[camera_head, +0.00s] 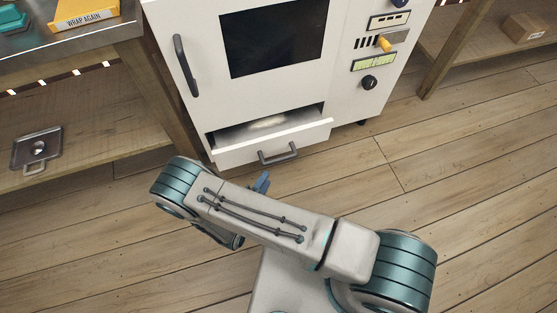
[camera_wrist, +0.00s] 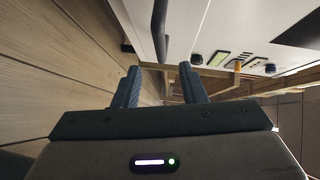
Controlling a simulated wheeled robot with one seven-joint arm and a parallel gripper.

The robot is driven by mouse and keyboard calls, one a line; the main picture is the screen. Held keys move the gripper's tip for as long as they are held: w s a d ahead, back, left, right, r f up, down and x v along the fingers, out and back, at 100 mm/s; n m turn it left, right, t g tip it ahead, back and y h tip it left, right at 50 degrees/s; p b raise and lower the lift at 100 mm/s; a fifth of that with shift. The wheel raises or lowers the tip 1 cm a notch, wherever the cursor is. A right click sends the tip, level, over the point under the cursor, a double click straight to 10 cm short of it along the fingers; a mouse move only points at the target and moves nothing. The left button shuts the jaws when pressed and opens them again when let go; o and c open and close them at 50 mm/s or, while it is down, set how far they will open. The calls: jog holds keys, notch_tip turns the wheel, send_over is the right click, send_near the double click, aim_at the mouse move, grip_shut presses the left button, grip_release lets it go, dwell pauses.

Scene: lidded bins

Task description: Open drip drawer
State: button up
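The drip drawer (camera_head: 270,147) is at the bottom of a white cabinet machine in the head view. It stands partly out, with a gap above its front edge and a pale patch visible inside. Its dark bar handle (camera_head: 278,154) is on the drawer front. My gripper (camera_head: 263,181) is low in front of the drawer, just below the handle in the picture, and mostly hidden by my arm. In the wrist view my gripper (camera_wrist: 162,72) has its two fingers apart with nothing between them. A dark handle (camera_wrist: 159,30) shows beyond the fingertips, apart from them.
The white machine (camera_head: 187,110) has a dark window, a door handle (camera_head: 186,65) and a control panel with knobs. A wooden shelf with a box (camera_head: 525,28) is at right. Floor at right is clear.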

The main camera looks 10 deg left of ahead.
aim_at(279, 159)
jog(key=b+x, duration=0.2)
jog(key=x, duration=0.9)
jog(key=shift+s, duration=0.1)
grip_shut()
